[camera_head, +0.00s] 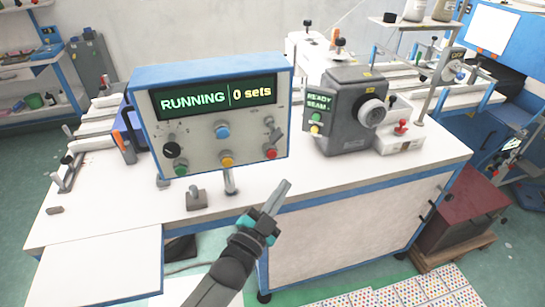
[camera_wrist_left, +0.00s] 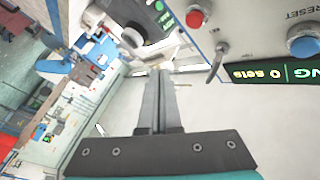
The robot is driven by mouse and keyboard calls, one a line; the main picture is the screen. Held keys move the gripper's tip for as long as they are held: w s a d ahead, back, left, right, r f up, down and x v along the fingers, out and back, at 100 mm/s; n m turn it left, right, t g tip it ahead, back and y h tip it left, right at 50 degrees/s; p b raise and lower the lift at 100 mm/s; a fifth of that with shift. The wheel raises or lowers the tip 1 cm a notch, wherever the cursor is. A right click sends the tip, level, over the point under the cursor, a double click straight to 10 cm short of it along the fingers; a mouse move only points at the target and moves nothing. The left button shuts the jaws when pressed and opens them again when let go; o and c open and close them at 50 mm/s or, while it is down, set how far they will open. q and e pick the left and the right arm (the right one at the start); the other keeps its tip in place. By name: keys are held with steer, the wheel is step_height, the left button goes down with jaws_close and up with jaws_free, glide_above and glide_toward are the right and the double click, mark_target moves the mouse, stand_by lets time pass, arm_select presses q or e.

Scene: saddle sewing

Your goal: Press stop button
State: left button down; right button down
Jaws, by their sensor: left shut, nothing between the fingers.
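The control panel (camera_head: 205,155) is a blue-framed grey box whose screen (camera_head: 215,97) reads "RUNNING" and "0 sets". A red button (camera_head: 272,154) sits at the panel's lower right; its label is not readable. The same red button (camera_wrist_left: 194,19) shows at the top of the left wrist view. My left gripper (camera_head: 287,183) is shut and empty, below and slightly right of the red button and apart from it. In the left wrist view its closed fingers (camera_wrist_left: 163,78) point up the picture. My right gripper is not in view.
The panel also carries a blue button (camera_head: 222,131), a yellow button (camera_head: 227,160), a green button (camera_head: 181,169), a black knob (camera_head: 171,149) and a switch lever (camera_wrist_left: 215,65). A grey machine (camera_head: 345,125) stands to the right on the white table (camera_head: 310,195).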

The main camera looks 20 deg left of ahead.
mark_target(272, 154)
arm_select(q)
steer(key=w+a+b, duration=0.3)
steer(key=w+a, duration=0.1)
steer(key=w, duration=0.2)
steer(key=shift+w+a, duration=0.15)
stand_by(2.0)
steer(key=shift+w+a, duration=0.15)
steer(key=shift+w, duration=0.1)
steer(key=shift+w+a, duration=0.3)
steer(key=shift+w, duration=0.1)
stand_by(0.8)
steer(key=shift+s+d, duration=0.1)
steer(key=shift+s+d+p, duration=0.35)
steer(key=shift+s+d, duration=0.05)
steer(key=shift+s, duration=0.25)
